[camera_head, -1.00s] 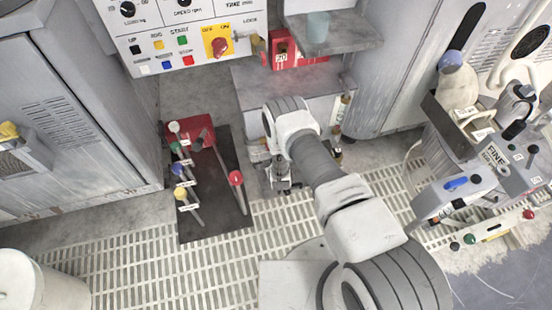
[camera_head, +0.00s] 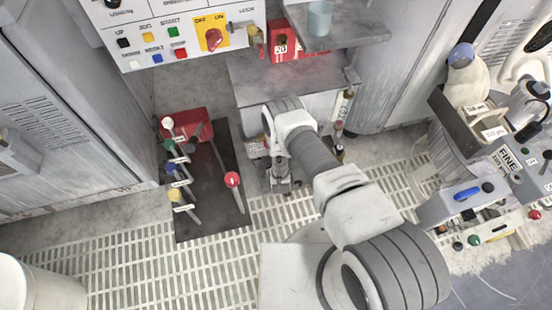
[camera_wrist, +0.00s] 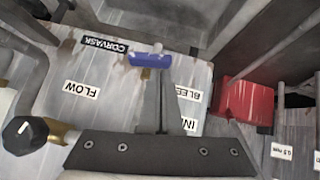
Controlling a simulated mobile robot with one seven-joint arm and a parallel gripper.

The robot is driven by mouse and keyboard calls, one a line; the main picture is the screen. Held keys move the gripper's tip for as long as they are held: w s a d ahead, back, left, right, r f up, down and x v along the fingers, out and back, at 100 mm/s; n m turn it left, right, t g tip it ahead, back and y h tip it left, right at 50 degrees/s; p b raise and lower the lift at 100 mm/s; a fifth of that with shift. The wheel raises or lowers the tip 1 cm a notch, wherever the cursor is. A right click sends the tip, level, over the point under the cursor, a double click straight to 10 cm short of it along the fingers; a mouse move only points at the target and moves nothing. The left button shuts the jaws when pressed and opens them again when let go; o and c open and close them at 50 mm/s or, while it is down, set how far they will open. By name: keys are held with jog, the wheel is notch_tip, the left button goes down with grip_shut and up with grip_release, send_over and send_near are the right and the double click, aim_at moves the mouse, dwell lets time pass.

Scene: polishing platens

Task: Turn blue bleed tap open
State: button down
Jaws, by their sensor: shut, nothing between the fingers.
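The blue tap handle (camera_wrist: 150,60) lies crosswise on a pale, worn panel (camera_wrist: 115,78) in the wrist view. A partly covered label reading "BLEE…" (camera_wrist: 190,93) is right of and below it. My gripper (camera_wrist: 158,76) is shut and empty, its thin fingers pointing up the picture toward the blue handle. The tips look close to the handle; I cannot tell whether they touch it. In the head view my gripper (camera_head: 279,184) is low beside the grey cabinet, and I cannot make out this tap there.
In the wrist view, a red block (camera_wrist: 248,100) is on the right and a black knob on brass (camera_wrist: 22,132) on the left. In the head view, a dark mat with coloured levers (camera_head: 210,215) lies left of my gripper. Grating (camera_head: 110,275) covers the floor.

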jog(key=shift+s+a+f+n+h, duration=0.1)
jog(key=shift+a+f+n+h, duration=0.1)
jog(key=shift+n+h, duration=0.3)
dwell(0.8)
jog(key=shift+s+a+f, duration=0.1)
jog(key=shift+a+f, duration=0.2)
jog(key=shift+f, duration=0.1)
jog(key=f, duration=0.3)
jog(key=shift+a, duration=0.35)
dwell(0.5)
jog(key=shift+r, duration=0.15)
dwell(1.2)
